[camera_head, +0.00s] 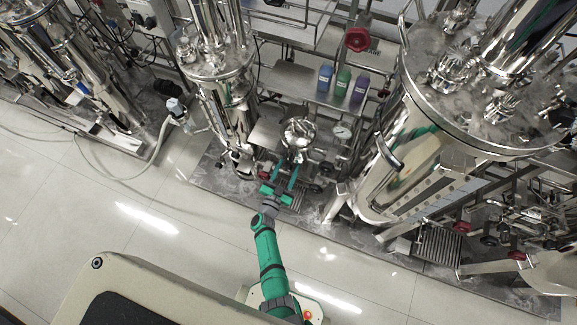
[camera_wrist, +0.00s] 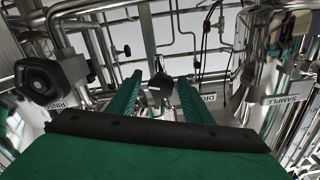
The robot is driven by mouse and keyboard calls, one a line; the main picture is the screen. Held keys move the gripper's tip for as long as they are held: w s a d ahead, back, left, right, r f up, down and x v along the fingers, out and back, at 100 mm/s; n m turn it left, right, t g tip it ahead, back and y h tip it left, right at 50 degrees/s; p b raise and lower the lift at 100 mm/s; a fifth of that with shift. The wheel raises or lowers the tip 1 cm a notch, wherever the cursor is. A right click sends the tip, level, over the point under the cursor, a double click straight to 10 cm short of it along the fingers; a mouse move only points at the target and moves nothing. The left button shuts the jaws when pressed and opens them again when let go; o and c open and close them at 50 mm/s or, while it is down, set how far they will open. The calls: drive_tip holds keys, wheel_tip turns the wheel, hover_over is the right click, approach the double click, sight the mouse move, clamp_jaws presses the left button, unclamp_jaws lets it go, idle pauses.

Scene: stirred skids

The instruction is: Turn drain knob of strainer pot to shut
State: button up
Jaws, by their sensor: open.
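The strainer pot (camera_head: 299,133) looks like a small shiny steel vessel on the skid in the head view. My gripper (camera_head: 281,171) reaches in just below it, fingers apart. In the wrist view, a dark faceted knob (camera_wrist: 161,87) with a small pale mark shows between the two green fingers of my gripper (camera_wrist: 159,80). A tag reading roughly "DRAIN" (camera_wrist: 209,97) is just right of it, partly hidden by the right finger. The fingers are open, and I cannot tell whether they touch the knob. In the head view the drain knob is not clearly made out.
A larger black knob (camera_wrist: 50,78) with a "RINSE" tag (camera_wrist: 58,104) is at left; a "SAMPLE" tag (camera_wrist: 283,99) is at right. Steel pipes crowd around. Three bottles (camera_head: 342,81) stand on a shelf, and a large tank (camera_head: 425,160) is at right. Floor below is clear.

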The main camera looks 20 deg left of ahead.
drive_tip(key=s, duration=1.1)
drive_tip(key=shift+a, duration=0.2)
drive_tip(key=shift+s+a, duration=0.1)
drive_tip(key=shift+s, duration=0.85)
drive_tip(key=w, duration=1)
drive_tip(key=shift+w+d, duration=0.2)
drive_tip(key=shift+w, duration=0.2)
